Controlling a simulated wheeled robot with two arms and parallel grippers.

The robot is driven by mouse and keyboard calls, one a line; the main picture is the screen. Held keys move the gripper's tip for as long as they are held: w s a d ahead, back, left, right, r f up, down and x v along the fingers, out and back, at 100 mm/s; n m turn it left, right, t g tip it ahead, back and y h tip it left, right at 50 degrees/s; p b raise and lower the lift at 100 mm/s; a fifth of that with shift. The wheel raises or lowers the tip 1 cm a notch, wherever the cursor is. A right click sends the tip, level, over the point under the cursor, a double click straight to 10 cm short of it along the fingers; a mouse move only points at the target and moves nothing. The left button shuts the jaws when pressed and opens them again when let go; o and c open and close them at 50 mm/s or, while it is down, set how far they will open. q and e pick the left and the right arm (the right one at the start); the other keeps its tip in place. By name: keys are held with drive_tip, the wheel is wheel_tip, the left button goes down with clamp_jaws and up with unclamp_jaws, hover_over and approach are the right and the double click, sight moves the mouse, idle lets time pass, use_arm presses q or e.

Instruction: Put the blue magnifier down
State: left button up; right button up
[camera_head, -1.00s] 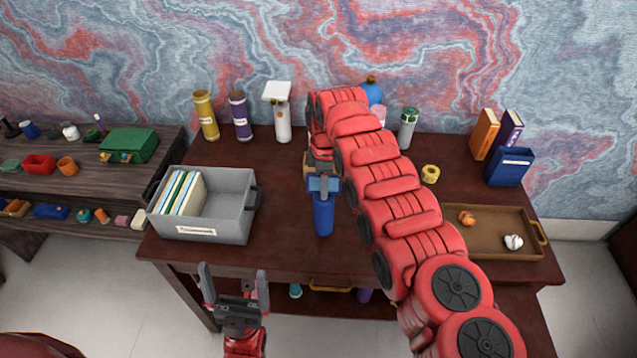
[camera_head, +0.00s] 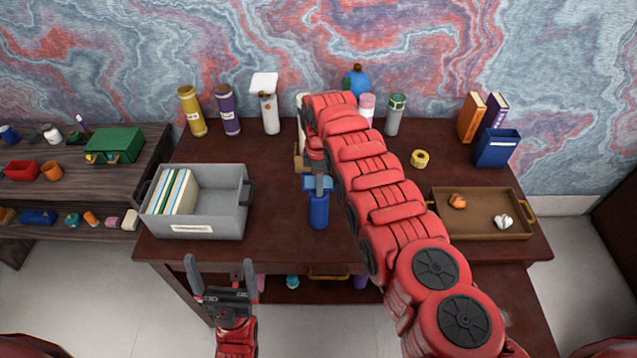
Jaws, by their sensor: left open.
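My right arm reaches across the desk from the lower right. Its gripper (camera_head: 317,180) points down at the middle of the desk and is shut on a blue object, taken to be the blue magnifier (camera_head: 318,211). The blue handle-like part sticks out toward the front edge. The arm and gripper hide the rest, and I cannot tell whether it touches the desk. My left gripper (camera_head: 223,280) is open and empty in front of the desk's front edge, below the grey box.
On the dark desk (camera_head: 270,170), a grey box (camera_head: 195,229) with books stands left and a brown tray (camera_head: 470,231) with two small items lies right. Several bottles line the back. A yellow tape roll (camera_head: 419,159) lies right of my arm. Bare desk shows between box and gripper.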

drive_tip(key=shift+o, duration=1.2)
drive_tip(key=shift+s+r, duration=0.1)
drive_tip(key=shift+o, duration=0.5)
drive_tip(key=shift+s+a, duration=0.1)
drive_tip(key=shift+a, duration=0.05)
drive_tip(key=shift+r+p, duration=0.3)
drive_tip(key=shift+r, duration=0.05)
wheel_tip(320, 180, up, 3)
drive_tip(key=shift+r+p, duration=0.1)
drive_tip(key=shift+p, duration=0.85)
wheel_tip(320, 180, up, 7)
drive_tip(key=b, duration=0.3)
drive_tip(key=shift+r+b, duration=0.1)
drive_tip(key=shift+b, duration=0.2)
drive_tip(key=shift+r, duration=0.5)
